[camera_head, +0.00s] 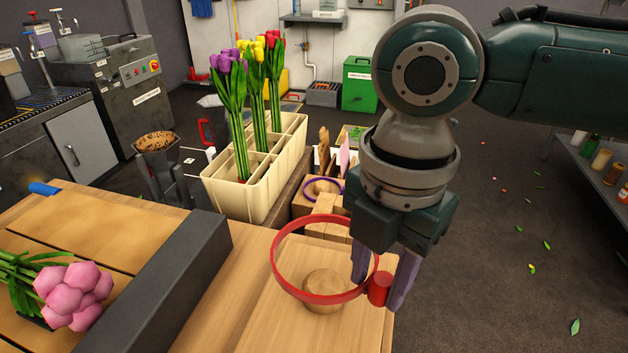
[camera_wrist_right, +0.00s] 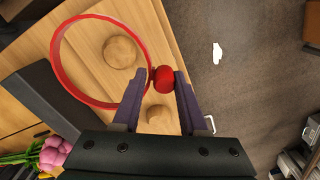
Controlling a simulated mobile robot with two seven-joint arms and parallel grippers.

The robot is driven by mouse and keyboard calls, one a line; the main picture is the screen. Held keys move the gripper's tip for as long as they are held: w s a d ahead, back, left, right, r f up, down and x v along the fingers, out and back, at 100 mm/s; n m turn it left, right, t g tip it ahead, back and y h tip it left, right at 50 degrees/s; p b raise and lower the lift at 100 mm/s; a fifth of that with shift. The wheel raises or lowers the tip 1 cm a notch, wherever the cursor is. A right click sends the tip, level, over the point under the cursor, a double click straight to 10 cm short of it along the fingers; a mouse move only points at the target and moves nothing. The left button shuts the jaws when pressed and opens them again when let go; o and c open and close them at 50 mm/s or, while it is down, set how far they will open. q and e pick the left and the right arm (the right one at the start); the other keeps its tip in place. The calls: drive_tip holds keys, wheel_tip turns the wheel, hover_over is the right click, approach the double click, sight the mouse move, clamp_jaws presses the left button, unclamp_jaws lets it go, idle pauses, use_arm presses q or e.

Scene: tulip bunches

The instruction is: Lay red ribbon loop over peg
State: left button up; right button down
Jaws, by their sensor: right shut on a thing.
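The red ribbon loop (camera_head: 276,270) is a stiff, round, open ring with a red knob on its near right side. My right gripper (camera_head: 378,291) is shut on that knob, and the ring hangs out to the left. The peg (camera_head: 322,282) is a round wooden knob on the board below. In both views it lies inside the ring's outline; the height of the ring above it is unclear. In the right wrist view the loop (camera_wrist_right: 57,70) surrounds the peg (camera_wrist_right: 120,52), which is nearer its upper right side. My left gripper is not in view.
A cream planter (camera_head: 235,203) holds purple, yellow and red tulips at the back. A purple ring (camera_head: 342,187) lies behind the board. A dark bar (camera_head: 165,290) and a pink tulip bunch (camera_head: 72,297) are at left. Another round wooden knob (camera_wrist_right: 158,113) shows in the wrist view.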

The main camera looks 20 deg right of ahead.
drive_tip(key=shift+s, duration=0.15)
drive_tip(key=shift+r+p, duration=0.15)
drive_tip(key=shift+p, duration=0.45)
drive_tip(key=shift+f+b, duration=0.5)
drive_tip(key=shift+f, duration=0.2)
drive_tip(key=shift+f+b, duration=1.45)
drive_tip(key=shift+f, duration=1.45)
drive_tip(key=shift+c, duration=1.8)
unclamp_jaws()
wheel_tip(320, 180, up, 10)
drive_tip(key=shift+r+p, duration=0.1)
drive_tip(key=shift+p, duration=1)
drive_tip(key=shift+a, duration=0.1)
